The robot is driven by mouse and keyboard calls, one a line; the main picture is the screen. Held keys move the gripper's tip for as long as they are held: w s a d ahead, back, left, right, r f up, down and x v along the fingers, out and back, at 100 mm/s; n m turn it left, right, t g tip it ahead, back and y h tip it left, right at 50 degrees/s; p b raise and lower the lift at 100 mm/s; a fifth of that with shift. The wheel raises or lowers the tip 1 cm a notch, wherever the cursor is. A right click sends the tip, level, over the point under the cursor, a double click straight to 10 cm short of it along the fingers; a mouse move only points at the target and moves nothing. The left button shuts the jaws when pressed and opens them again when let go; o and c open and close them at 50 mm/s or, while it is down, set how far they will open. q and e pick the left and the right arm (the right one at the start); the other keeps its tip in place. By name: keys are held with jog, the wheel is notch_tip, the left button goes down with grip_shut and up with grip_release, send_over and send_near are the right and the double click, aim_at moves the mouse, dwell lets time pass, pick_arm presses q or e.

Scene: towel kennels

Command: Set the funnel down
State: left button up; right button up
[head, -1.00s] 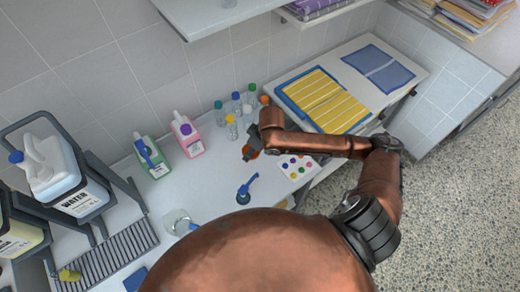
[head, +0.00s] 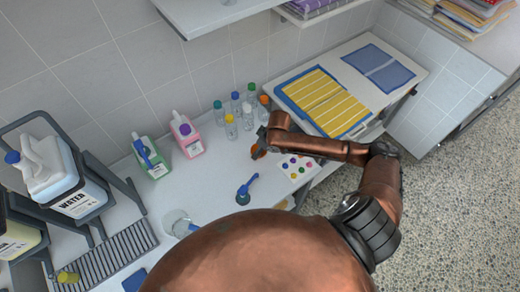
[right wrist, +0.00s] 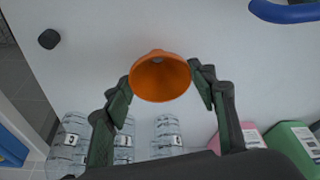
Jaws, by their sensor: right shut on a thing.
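My right gripper (head: 260,151) is over the white bench, in front of the small capped bottles. It is shut on an orange funnel (head: 256,153), which is mostly hidden by the gripper in the head view. In the right wrist view the funnel (right wrist: 160,78) sits between the two fingertips (right wrist: 163,82), with its wide mouth facing the camera. The gap between funnel and bench is hard to tell. My left gripper is not in view.
Several clear capped bottles (head: 231,128) stand behind the funnel. A card with coloured dots (head: 297,167) lies to its right, and a blue-handled tool (head: 245,192) stands in front. Pink (head: 188,140) and green (head: 152,158) jugs stand left. Bare bench (head: 212,175) lies between.

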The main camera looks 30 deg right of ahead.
jog(key=o, duration=1)
jog(key=shift+f, duration=0.1)
jog(key=p+v, duration=0.1)
jog(key=v, duration=1.1)
jog(key=shift+a, duration=0.1)
